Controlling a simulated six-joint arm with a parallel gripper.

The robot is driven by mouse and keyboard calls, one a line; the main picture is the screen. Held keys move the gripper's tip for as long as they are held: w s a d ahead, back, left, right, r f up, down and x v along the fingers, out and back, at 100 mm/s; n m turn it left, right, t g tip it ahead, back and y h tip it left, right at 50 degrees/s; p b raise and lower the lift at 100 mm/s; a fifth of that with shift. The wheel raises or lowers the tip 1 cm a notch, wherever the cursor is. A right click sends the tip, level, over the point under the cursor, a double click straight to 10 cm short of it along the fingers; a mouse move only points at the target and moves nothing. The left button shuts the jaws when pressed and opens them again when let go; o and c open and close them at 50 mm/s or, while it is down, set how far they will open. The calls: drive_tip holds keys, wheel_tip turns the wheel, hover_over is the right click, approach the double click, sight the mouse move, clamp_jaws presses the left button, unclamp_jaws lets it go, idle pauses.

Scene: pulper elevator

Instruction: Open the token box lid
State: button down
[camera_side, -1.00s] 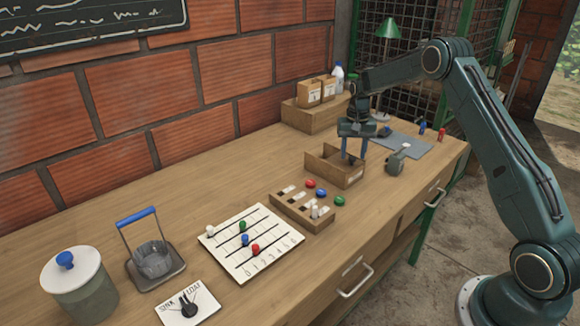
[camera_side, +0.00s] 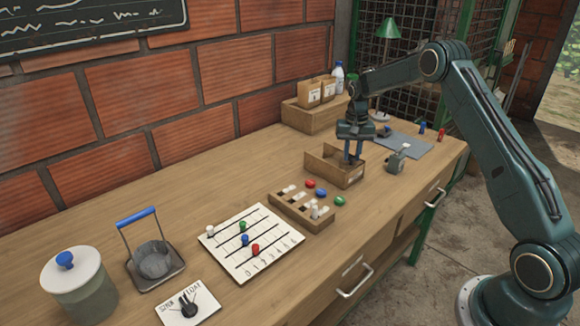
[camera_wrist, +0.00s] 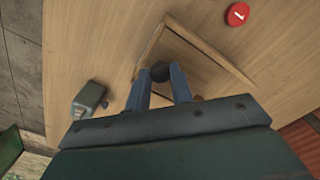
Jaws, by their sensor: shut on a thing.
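The token box (camera_side: 349,180) is a wooden box with raised walls on the right half of the bench. My gripper (camera_side: 353,160) reaches down into the box from above.
A wooden token rack (camera_side: 303,212) stands left of the box with red (camera_side: 310,184), blue (camera_side: 321,193) and green (camera_side: 340,201) tokens beside it. A small grey-green device (camera_side: 396,162) stands close on the right. A wooden crate (camera_side: 313,115) stands behind.

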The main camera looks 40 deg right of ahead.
sight(333, 156)
drive_tip(key=shift+w, duration=3.7)
drive_tip(key=c, duration=1.2)
unclamp_jaws()
drive_tip(key=shift+r, duration=0.1)
wheel_tip(333, 156, up, 14)
drive_tip(key=shift+f, duration=0.2)
